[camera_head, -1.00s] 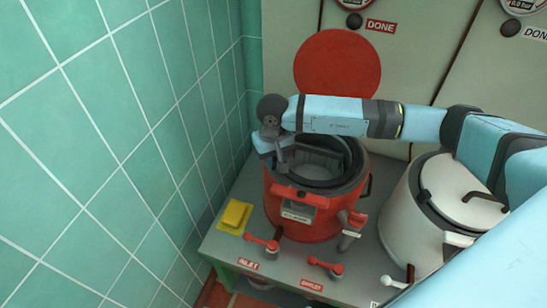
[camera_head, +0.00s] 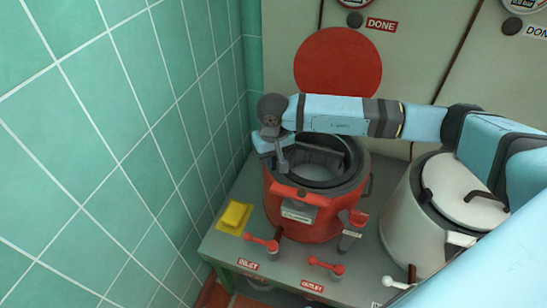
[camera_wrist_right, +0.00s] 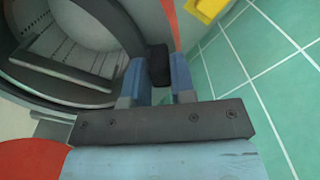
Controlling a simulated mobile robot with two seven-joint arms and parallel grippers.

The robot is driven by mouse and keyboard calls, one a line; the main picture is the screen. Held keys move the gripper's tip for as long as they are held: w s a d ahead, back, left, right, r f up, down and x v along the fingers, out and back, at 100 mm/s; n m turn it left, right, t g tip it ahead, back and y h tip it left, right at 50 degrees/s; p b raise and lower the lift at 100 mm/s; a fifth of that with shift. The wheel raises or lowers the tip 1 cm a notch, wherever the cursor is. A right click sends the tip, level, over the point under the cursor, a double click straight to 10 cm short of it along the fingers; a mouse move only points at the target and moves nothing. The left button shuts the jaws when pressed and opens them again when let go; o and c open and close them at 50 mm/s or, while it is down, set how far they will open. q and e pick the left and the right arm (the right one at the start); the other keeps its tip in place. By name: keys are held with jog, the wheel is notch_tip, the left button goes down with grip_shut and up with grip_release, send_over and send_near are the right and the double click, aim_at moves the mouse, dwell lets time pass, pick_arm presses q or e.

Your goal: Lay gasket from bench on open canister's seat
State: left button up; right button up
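The open red canister (camera_head: 300,222) stands on the bench, with a dark ring around its mouth. The gasket (camera_head: 352,165) appears to be this dark ring; it lies level at the mouth, but I cannot tell whether it rests fully on the seat. My right gripper (camera_head: 276,158) is over the canister's left back rim. In the right wrist view the gripper (camera_wrist_right: 160,85) has both fingers against a dark block (camera_wrist_right: 158,65), which seems to be a tab of the gasket. Its contact with the seat is hidden. My left gripper is not in view.
A white lidded canister (camera_head: 420,225) stands right of the red one. A yellow block (camera_head: 235,215) lies at the left of the bench (camera_head: 225,247). Red-handled valves (camera_head: 325,265) line the front. A tiled wall (camera_head: 120,150) is close at left; a red disc (camera_head: 338,62) stands behind.

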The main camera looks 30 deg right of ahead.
jog(key=o, duration=0.4)
pick_arm(q)
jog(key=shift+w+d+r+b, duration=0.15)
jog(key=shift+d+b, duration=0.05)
jog(key=shift+b, duration=0.15)
pick_arm(e)
notch_tip(320, 180, up, 14)
jog(key=shift+f, duration=0.1)
dwell(0.5)
